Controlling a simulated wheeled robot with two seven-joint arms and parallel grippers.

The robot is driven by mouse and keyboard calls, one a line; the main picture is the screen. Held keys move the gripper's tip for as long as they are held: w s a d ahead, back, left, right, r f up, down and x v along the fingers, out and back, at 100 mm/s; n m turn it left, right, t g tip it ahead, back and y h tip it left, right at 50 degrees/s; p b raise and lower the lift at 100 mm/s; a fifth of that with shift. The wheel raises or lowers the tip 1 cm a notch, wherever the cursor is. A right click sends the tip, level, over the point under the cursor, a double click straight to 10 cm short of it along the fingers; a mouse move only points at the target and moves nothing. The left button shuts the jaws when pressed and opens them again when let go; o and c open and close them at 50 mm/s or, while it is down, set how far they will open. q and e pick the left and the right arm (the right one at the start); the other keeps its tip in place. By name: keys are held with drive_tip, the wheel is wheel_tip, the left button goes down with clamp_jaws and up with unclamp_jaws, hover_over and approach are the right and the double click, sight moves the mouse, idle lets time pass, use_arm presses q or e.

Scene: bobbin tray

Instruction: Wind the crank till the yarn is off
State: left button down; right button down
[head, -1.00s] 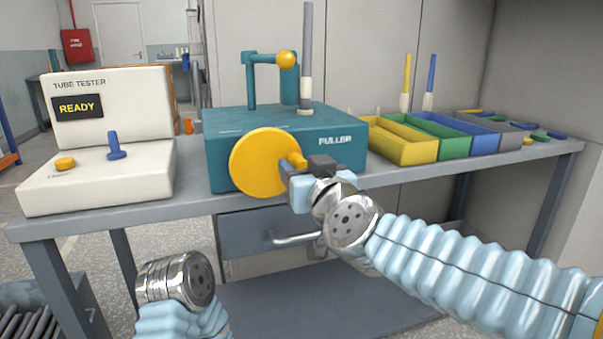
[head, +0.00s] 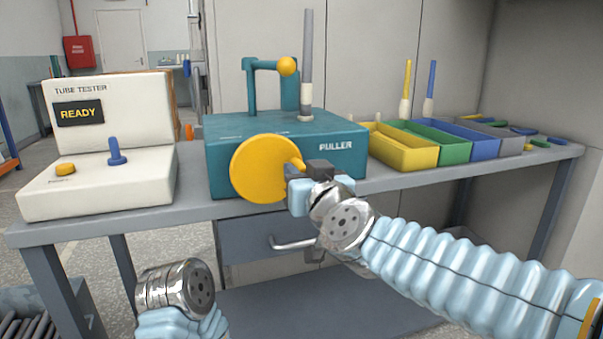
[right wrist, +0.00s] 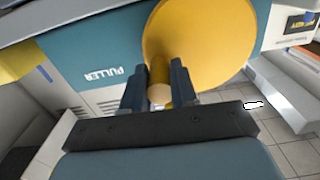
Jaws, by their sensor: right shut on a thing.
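The teal puller (head: 230,140) stands on the bench with a yellow crank wheel (head: 262,172) on its front. My right gripper (head: 299,172) is shut on the wheel's peg-like yellow handle (right wrist: 159,84), at the wheel's right side in the head view. In the right wrist view, the two dark fingers (right wrist: 160,88) sit on either side of it. A tall grey piece (head: 307,45) stands upright on top of the puller, above a pale base (head: 305,103); I cannot make out yarn strands. My left wrist shows at the lower left, but its fingers do not.
A white tube tester (head: 100,185) reading READY stands left on the bench (head: 195,212). Yellow (head: 400,156), green (head: 452,152) and blue (head: 484,146) bins stand right of the puller. Two upright bobbins, yellow (head: 406,80) and blue (head: 431,80), stand behind them.

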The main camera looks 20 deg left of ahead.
drive_tip(key=shift+f+m+b, duration=0.35)
drive_tip(key=shift+f+m, duration=0.25)
drive_tip(key=shift+m, duration=0.5)
drive_tip(key=f+m+b, duration=0.1)
drive_tip(key=m, duration=0.3)
drive_tip(key=s+a+f+m+b, duration=0.1)
drive_tip(key=f+m+b, duration=0.1)
drive_tip(key=m, duration=0.2)
drive_tip(key=a+f+m+b, duration=0.1)
drive_tip(key=m, duration=0.3)
drive_tip(key=shift+s+a+f+m, duration=0.15)
drive_tip(key=shift+s+a+m, duration=0.1)
drive_tip(key=shift+s+m, duration=0.15)
drive_tip(key=m+b, duration=0.1)
drive_tip(key=a+m, duration=0.1)
drive_tip(key=m, duration=0.1)
drive_tip(key=shift+s+a+f+b, duration=0.15)
drive_tip(key=shift+s+f+b, duration=0.05)
drive_tip(key=shift+s+b, duration=0.15)
drive_tip(key=m, duration=0.1)
drive_tip(key=a+m, duration=0.1)
drive_tip(key=m, duration=0.1)
drive_tip(key=shift+s+b, duration=0.3)
drive_tip(key=shift+b, duration=0.05)
drive_tip(key=shift+s+a+r+m+b, duration=0.1)
drive_tip(key=shift+s+a+m+b, duration=0.1)
drive_tip(key=shift+m, duration=0.45)
drive_tip(key=shift+s+a+r+m+b, duration=0.1)
drive_tip(key=shift+s+a+m+b, duration=0.1)
drive_tip(key=shift+m, duration=0.45)
